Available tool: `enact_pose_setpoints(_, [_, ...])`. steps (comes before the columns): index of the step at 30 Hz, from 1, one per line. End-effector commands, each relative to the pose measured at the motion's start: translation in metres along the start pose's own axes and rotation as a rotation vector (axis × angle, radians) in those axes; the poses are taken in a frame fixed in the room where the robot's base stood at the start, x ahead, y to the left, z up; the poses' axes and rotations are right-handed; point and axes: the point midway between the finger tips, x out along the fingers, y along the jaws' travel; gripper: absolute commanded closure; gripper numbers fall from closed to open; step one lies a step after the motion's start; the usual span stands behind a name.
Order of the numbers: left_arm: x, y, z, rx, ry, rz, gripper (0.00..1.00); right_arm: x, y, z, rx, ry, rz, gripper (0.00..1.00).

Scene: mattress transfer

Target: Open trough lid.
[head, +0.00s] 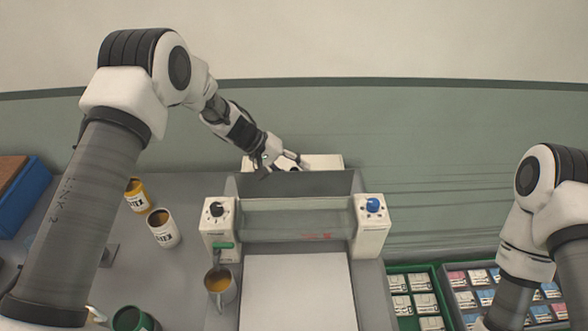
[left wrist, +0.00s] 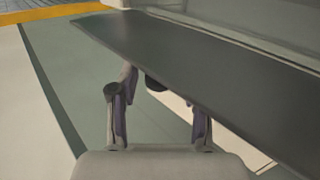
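A machine (head: 371,225) with two white end blocks and a roller between them stands on the bench. A dark grey panel, which looks like the trough lid (head: 320,183), stands behind the roller. My left gripper (head: 282,163) is at the panel's upper rear edge. In the left wrist view the lid (left wrist: 200,75) slants across the picture, and the spread fingers of my left gripper (left wrist: 160,95) reach beneath or behind its edge, which hides their tips. I cannot tell whether they touch it. My right arm shows at the lower right; its gripper is out of view.
A white sheet or bed (head: 295,290) lies in front of the roller. A mug (head: 220,287) stands close to the left block. A yellow can (head: 137,196) and a white can (head: 163,228) stand at left. Trays of packets (head: 425,270) lie at right.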

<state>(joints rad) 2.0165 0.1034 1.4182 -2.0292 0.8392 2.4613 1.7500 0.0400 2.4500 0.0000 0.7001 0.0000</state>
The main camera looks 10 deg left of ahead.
Motion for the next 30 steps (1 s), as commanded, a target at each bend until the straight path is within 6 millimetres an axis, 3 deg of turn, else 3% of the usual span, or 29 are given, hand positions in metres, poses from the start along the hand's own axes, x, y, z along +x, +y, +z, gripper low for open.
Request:
enact_pose_setpoints(10, [-0.010,0.001,-0.001,0.002,0.003,0.001,0.52,0.000,0.000,0.000,0.000,0.000,0.000,0.60])
enact_pose_setpoints(21, [-0.097,0.001,-0.002,0.001,0.004,0.004,0.52,0.000,0.000,0.000,0.000,0.000,0.000,0.60])
enact_pose_setpoints(25, [-0.115,0.001,-0.001,0.001,0.002,0.002,0.52,0.000,0.000,0.000,0.000,0.000,0.000,0.60])
enact_pose_setpoints(30, [-0.120,0.000,-0.001,0.000,-0.001,0.000,0.52,0.000,0.000,0.000,0.000,0.000,0.000,0.60])
